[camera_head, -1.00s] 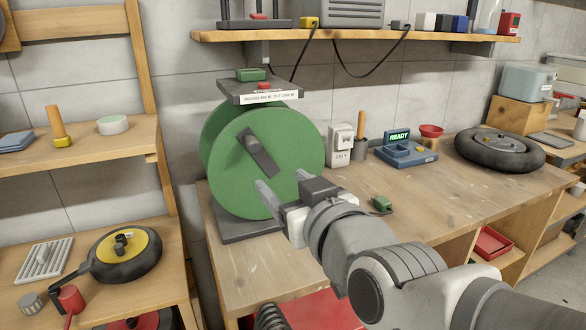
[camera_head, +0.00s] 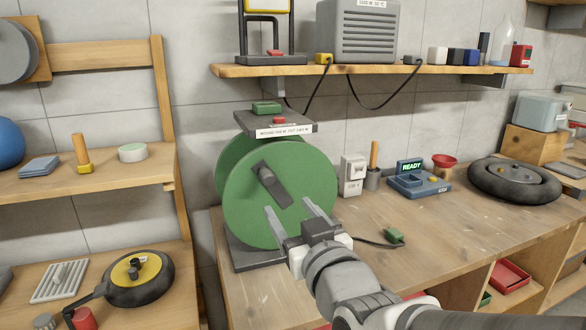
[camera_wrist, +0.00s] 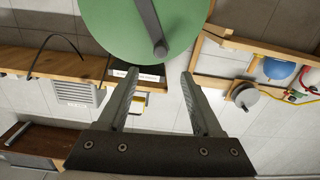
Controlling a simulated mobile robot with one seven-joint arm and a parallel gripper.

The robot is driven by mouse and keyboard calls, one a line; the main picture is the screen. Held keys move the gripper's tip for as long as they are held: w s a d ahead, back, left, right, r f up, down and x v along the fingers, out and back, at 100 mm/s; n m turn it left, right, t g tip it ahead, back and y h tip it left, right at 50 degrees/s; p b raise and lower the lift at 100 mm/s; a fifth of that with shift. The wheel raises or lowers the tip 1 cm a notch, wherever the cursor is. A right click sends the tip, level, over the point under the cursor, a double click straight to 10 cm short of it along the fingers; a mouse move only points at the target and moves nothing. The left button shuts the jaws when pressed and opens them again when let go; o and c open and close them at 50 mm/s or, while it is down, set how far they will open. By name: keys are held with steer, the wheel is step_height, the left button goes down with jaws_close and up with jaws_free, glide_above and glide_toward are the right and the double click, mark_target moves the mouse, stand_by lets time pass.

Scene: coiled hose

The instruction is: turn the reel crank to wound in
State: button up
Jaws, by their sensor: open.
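The green hose reel (camera_head: 300,215) stands upright on a dark base on the wooden bench. Its dark grey crank (camera_head: 275,188) slants across the front disc, with a short grey knob at its upper left end. A label (camera_head: 284,131) sits on top of the reel; its text is too small to read surely. My gripper (camera_head: 290,214) is open and empty in front of the disc's lower part, below the crank. In the wrist view the reel disc (camera_wrist: 110,25) and crank (camera_wrist: 146,22) show beyond my spread fingers (camera_wrist: 160,88), apart from them.
A white socket box (camera_head: 353,176), a device reading READY (camera_head: 418,181) and a dark tyre (camera_head: 512,182) stand on the bench right of the reel. A green plug (camera_head: 394,235) lies near my arm. A shelf (camera_head: 430,69) runs above; the front bench is mostly clear.

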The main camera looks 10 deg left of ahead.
mark_target(269, 182)
steer(key=p+x, duration=0.1)
steer(key=x, duration=1.2)
jaws_close()
stand_by(1.3)
